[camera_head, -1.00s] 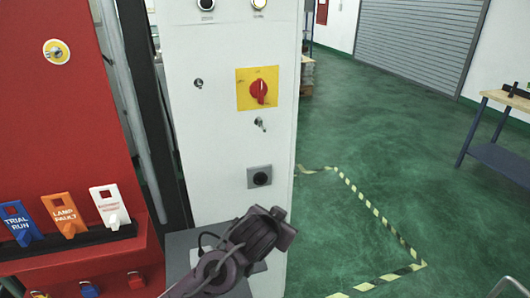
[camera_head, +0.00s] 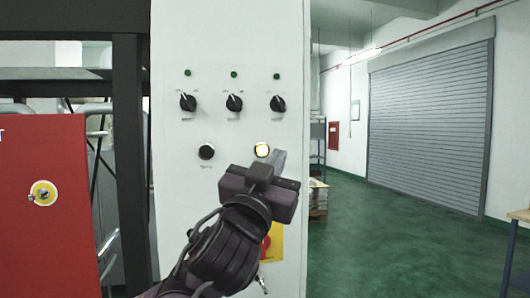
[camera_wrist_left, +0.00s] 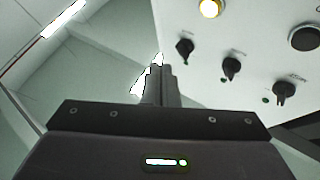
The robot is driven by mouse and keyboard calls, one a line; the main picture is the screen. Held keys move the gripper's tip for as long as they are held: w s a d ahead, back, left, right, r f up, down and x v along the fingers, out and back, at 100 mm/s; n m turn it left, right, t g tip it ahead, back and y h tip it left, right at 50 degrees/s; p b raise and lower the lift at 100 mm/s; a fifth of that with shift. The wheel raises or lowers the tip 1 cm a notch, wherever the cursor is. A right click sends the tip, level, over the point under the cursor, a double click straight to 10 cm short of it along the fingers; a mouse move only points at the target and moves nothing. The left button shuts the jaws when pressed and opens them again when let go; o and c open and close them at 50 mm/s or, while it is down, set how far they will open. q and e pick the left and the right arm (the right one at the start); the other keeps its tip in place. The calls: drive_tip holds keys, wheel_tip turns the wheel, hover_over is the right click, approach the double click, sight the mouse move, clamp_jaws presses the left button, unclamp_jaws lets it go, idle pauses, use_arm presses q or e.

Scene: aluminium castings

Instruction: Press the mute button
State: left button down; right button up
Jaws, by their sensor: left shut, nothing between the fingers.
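A white control panel (camera_head: 222,45) carries two round push buttons in a row. The left one is a black button (camera_head: 206,151); the right one is a lit pale-yellow button (camera_head: 262,150). Their labels are too small to read, so I cannot tell which is mute. My left gripper (camera_head: 279,160) is shut and empty, its tips just right of the lit button in the head view; touching cannot be told. In the left wrist view the shut fingers (camera_wrist_left: 160,82) point up, with the lit button (camera_wrist_left: 210,8) and the black button (camera_wrist_left: 305,38) beyond, to the right. My right gripper is not in view.
Three black rotary knobs (camera_head: 234,102) with small green lamps sit above the buttons. A yellow plate with a red switch (camera_head: 266,244) is partly hidden behind my left arm. A red cabinet (camera_head: 60,225) stands left; open floor and a shutter (camera_head: 430,125) lie right.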

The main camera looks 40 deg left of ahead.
sight(262, 150)
use_arm(q)
drive_tip(key=w+a+p, duration=0.2)
drive_tip(key=w+a, duration=0.3)
drive_tip(key=a, duration=0.1)
drive_tip(key=shift+w+a, duration=0.4)
idle(1.8)
idle(0.5)
drive_tip(key=shift+w+a, duration=0.25)
drive_tip(key=shift+a, duration=0.05)
